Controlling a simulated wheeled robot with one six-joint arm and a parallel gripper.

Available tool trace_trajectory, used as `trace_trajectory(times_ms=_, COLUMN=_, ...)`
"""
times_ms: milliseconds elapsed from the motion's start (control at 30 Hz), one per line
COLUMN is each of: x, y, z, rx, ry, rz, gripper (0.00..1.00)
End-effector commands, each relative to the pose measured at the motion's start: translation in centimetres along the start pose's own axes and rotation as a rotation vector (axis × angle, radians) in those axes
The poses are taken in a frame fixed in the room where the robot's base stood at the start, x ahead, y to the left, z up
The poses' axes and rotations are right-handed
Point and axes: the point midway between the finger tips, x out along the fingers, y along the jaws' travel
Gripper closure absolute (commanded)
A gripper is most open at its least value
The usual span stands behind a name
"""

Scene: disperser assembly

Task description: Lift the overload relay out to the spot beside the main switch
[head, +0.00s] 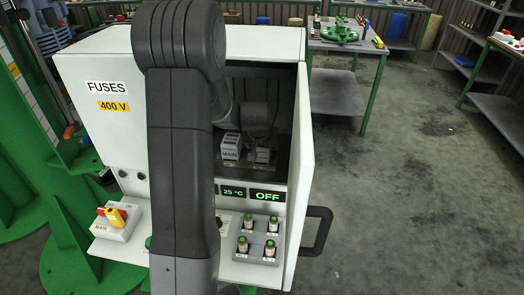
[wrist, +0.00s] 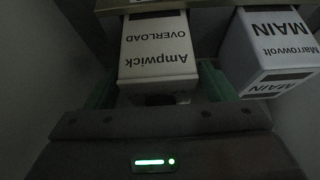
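The overload relay (wrist: 158,48), a pale block labelled "Ampwick OVERLOAD", appears upside down in the wrist view. The green fingers of my gripper (wrist: 158,92) lie along both its sides; I cannot tell if they press on it. The main switch (wrist: 268,50), a pale block labelled "Marrowvolt MAIN", stands beside it, just right in the wrist view. In the head view the main switch (head: 231,147) is inside the open cabinet. My gripper (head: 262,128) is just right of it, over the relay (head: 263,155), which it partly hides.
The white cabinet (head: 100,65) encloses my gripper closely, with its open door (head: 304,150) to the right. My arm hides part of the interior. Fuses (head: 270,248) and a red-yellow switch (head: 116,217) sit on the front ledge. Workbenches stand behind.

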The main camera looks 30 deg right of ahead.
Motion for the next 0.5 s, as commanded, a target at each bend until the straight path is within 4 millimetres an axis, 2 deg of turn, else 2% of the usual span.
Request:
trace_trajectory(times_ms=33, x=-0.01, y=0.0, z=0.01, rx=0.0, ry=0.0, rz=0.0, gripper=0.34)
trace_trajectory(times_ms=267, x=-0.02, y=0.0, z=0.01, rx=0.0, ry=0.0, rz=0.0, gripper=0.79)
trace_trajectory(times_ms=500, x=-0.09, y=0.0, z=-0.07, rx=0.0, ry=0.001, rz=0.0, gripper=0.81)
